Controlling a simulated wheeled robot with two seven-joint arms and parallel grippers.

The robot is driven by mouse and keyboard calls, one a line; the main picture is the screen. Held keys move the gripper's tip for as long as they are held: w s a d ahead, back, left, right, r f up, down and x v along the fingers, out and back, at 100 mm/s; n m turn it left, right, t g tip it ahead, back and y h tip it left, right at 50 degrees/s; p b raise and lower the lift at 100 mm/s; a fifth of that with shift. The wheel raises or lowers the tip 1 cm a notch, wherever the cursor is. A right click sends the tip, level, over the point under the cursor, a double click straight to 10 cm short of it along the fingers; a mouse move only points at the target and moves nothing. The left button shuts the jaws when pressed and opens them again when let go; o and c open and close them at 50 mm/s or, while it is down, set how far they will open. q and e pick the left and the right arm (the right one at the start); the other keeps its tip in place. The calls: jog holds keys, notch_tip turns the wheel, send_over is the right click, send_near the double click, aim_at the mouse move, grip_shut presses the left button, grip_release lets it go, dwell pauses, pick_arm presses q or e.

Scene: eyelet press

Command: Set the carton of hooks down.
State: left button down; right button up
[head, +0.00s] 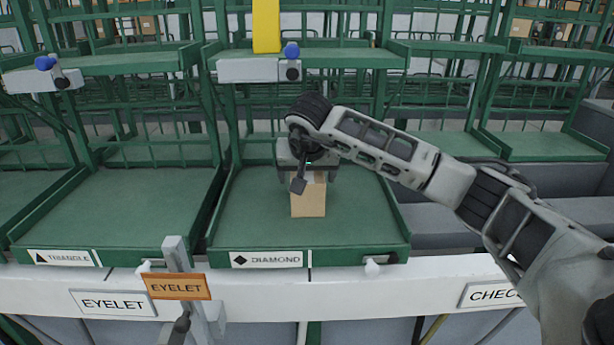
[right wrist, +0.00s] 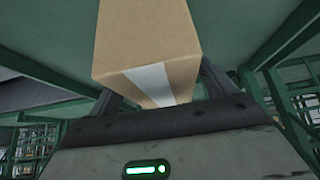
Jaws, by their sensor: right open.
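A plain brown carton (head: 308,199) stands upright on the green tray of the bay labelled DIAMOND (head: 240,225), near the tray's middle. My right gripper (head: 306,174) is over the carton's top from above and behind its front face. In the right wrist view the carton (right wrist: 150,45) shows large, with a pale tape strip on one face, between my open right fingers (right wrist: 160,88). Whether either finger still touches it cannot be told. The carton's top is partly hidden by the gripper in the head view. My left gripper is not in view.
The green bay labelled TRIANGLE (head: 125,205) is empty at the left. Green posts and raised edges frame the bays. An orange EYELET sign (head: 180,287) stands in front. A yellow block (head: 266,27) is on the shelf above. The tray around the carton is clear.

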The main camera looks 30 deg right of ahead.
jog(key=v, duration=1)
jog(key=shift+p, duration=0.4)
jog(key=shift+s+a+r, duration=0.15)
jog(key=shift+s+r, duration=0.1)
jog(key=shift+r, duration=0.15)
